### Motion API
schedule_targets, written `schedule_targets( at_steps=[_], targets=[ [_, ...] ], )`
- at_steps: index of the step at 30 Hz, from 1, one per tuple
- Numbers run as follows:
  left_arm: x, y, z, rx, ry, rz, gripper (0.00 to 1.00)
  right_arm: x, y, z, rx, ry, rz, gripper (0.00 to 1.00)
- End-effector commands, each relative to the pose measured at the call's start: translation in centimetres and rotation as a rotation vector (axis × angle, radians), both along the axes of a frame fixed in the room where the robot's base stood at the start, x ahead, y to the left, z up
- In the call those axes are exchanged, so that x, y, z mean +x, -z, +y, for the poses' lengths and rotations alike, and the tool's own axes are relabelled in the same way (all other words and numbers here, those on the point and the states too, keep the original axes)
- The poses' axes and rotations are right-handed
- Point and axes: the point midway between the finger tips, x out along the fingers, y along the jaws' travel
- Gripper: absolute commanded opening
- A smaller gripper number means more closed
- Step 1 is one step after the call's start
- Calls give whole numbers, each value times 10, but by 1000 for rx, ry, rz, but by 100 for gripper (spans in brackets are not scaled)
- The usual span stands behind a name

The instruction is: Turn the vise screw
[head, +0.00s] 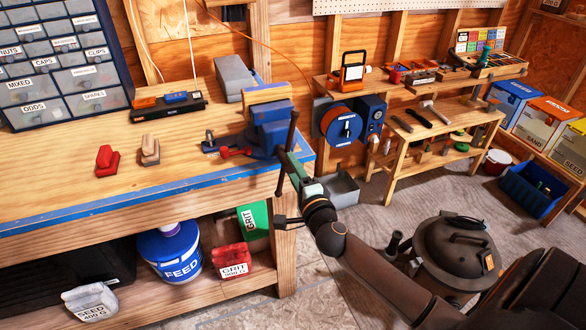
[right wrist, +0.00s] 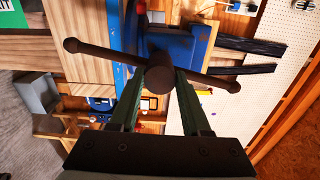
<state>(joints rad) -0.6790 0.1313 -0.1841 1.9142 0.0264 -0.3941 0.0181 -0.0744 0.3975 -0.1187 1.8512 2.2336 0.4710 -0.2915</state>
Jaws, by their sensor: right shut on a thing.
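The blue vise (head: 268,128) is mounted at the right end of the wooden workbench (head: 150,170). Its dark screw handle, a bar with knobbed ends (right wrist: 205,78), runs through the round screw head (right wrist: 158,78). In the head view the handle (head: 291,128) stands steep, slightly tilted. My right gripper (head: 288,165) reaches the vise from the front right. In the right wrist view its two green fingers (right wrist: 160,82) are on either side of the screw head and shut on it. The bar crosses just beyond the fingertips. My left gripper is not in view.
A blue reel (head: 342,129) and an orange work lamp (head: 353,70) are on the shelving right of the vise. A grey bin (head: 342,190) is below. A black shop vacuum (head: 458,250) stands on the floor near my right arm. Drawers (head: 60,55) stand on the bench.

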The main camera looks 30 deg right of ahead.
Motion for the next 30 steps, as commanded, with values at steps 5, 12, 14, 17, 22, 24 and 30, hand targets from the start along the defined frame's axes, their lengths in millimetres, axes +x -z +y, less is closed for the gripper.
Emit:
schedule_targets(
  at_steps=[5,12,14,17,22,24,30],
  targets=[
    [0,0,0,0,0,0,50,-1,4,1,170,-1,-32,0],
    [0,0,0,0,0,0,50,-2,5,1,392,2,-84,0],
    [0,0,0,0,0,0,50,-2,5,2,449,2,-97,0],
    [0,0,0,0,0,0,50,-2,6,2,540,0,-119,0],
    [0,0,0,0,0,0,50,-2,6,2,699,3,-157,0],
    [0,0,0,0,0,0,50,-2,6,2,763,3,-172,0],
    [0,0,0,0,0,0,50,-2,7,2,948,4,-216,0]
  ],
)
